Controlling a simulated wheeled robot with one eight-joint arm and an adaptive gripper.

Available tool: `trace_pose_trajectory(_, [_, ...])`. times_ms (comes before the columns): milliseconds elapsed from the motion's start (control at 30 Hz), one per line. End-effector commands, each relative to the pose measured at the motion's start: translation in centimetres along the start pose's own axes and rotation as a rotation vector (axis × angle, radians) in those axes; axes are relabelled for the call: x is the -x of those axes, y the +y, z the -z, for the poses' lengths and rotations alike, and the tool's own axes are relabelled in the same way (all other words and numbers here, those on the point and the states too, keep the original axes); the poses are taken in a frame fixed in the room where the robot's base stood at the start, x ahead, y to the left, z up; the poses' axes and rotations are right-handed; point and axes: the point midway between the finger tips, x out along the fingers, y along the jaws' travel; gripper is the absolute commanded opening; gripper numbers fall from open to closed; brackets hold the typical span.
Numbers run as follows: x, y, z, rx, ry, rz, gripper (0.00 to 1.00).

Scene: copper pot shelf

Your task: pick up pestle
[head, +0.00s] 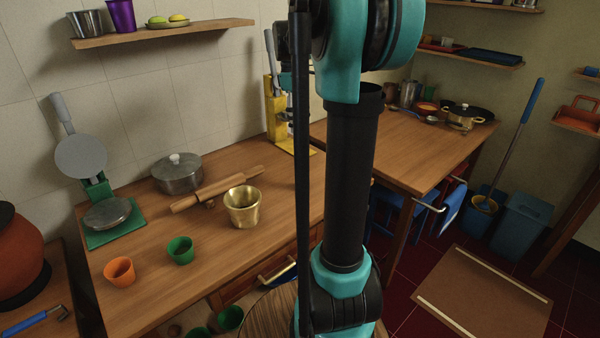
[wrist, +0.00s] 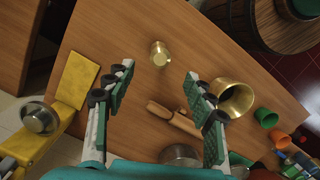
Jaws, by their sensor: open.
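A small brass piece that looks like the pestle (wrist: 159,54) stands on the wooden counter in the wrist view, its round end toward the camera. It is hidden behind my arm in the head view. My gripper (wrist: 158,80) is open and empty, its two fingers spread to either side below the pestle in the picture, with no contact visible. The brass mortar (head: 243,209) stands on the counter in the head view. It also shows in the wrist view (wrist: 238,98), beside and partly behind the right finger.
A rolling pin (head: 217,188) and a lidded pot (head: 178,175) lie behind the mortar. Green (head: 180,250) and orange (head: 119,272) cups stand at the front left. A yellow press (wrist: 76,84) stands left in the wrist view. Counter around the pestle is clear.

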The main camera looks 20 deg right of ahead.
Motion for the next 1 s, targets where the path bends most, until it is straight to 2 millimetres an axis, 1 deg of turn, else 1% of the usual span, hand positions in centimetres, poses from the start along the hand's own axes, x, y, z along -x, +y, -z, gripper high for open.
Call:
trace_pose_trajectory(100, [-2.4, 0.0, 0.0, -0.001, 0.001, -0.001, 0.54])
trace_pose_trajectory(400, [-8.3, 0.0, 0.1, -0.002, 0.001, -0.001, 0.54])
trace_pose_trajectory(533, [-10.0, 0.0, 0.1, -0.002, 0.002, -0.001, 0.54])
trace_pose_trajectory(767, [-11.3, -0.1, 0.3, -0.002, 0.002, -0.001, 0.54])
trace_pose_trajectory(967, [-14.1, -0.2, 1.2, -0.002, 0.002, -0.001, 0.54])
trace_pose_trajectory(1000, [-14.6, -0.2, 1.1, -0.003, 0.002, -0.001, 0.54])
